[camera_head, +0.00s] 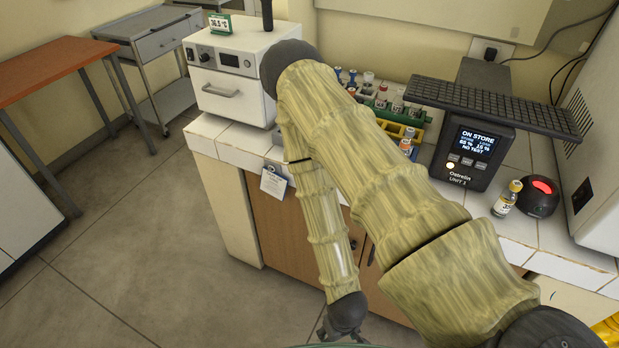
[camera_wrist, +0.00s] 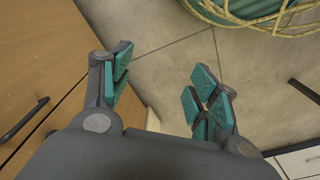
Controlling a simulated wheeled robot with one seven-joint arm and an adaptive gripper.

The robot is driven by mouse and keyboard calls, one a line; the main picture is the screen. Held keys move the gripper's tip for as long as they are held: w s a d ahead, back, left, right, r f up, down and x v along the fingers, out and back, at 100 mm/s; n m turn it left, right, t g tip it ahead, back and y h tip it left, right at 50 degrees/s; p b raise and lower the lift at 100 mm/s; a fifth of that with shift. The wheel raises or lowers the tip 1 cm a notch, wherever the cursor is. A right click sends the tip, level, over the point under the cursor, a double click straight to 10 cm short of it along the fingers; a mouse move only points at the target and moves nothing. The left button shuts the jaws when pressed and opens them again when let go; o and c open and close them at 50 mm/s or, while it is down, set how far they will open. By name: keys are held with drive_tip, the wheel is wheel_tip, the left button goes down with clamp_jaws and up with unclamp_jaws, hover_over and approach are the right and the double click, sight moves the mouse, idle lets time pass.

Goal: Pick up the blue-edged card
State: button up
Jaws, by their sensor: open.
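A small white card (camera_head: 273,184) hangs by a grey clip-like top at the front edge of the white-tiled bench, left of centre in the head view. Its edge colour is too small to tell for sure, and no other card shows clearly. My gripper (camera_wrist: 162,92) is open and empty in the wrist view, its teal-padded fingers apart over bare floor. In the head view my gripper points down at the bottom edge, below and right of the card, mostly cut off. The card does not show in the wrist view.
The bench (camera_head: 225,143) carries a white incubator (camera_head: 238,90), racks of bottles (camera_head: 385,107), a dark display unit (camera_head: 468,150) and a small bottle (camera_head: 507,198). Wooden cabinet doors (camera_wrist: 45,60) with a dark handle (camera_wrist: 24,117) stand close to the gripper's left. Open floor (camera_head: 130,260) lies left.

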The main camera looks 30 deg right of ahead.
drive_tip(key=o, duration=0.7)
drive_tip(key=w+f+t+b, duration=0.1)
drive_tip(key=w, duration=0.4)
drive_tip(key=w+a+f+m+t+h+b, duration=0.1)
drive_tip(key=w+f+t+b, duration=0.1)
drive_tip(key=w, duration=0.3)
drive_tip(key=w+a+f+m+t+b, duration=0.1)
drive_tip(key=w+b, duration=0.1)
drive_tip(key=w, duration=0.4)
drive_tip(key=shift+f+t, duration=0.15)
drive_tip(key=shift+t, duration=0.15)
drive_tip(key=m+t+h+b, duration=0.6)
drive_tip(key=m+h+b, duration=0.5)
drive_tip(key=h+b, duration=0.3)
approach(273, 186)
drive_tip(key=shift+y, duration=0.3)
drive_tip(key=shift+r+b+x, duration=0.15)
drive_tip(key=shift+b+x, duration=0.05)
drive_tip(key=shift+x, duration=2.05)
drive_tip(key=shift+r+b+x, duration=0.1)
drive_tip(key=shift+b+x, duration=0.1)
drive_tip(key=shift+x, duration=2.05)
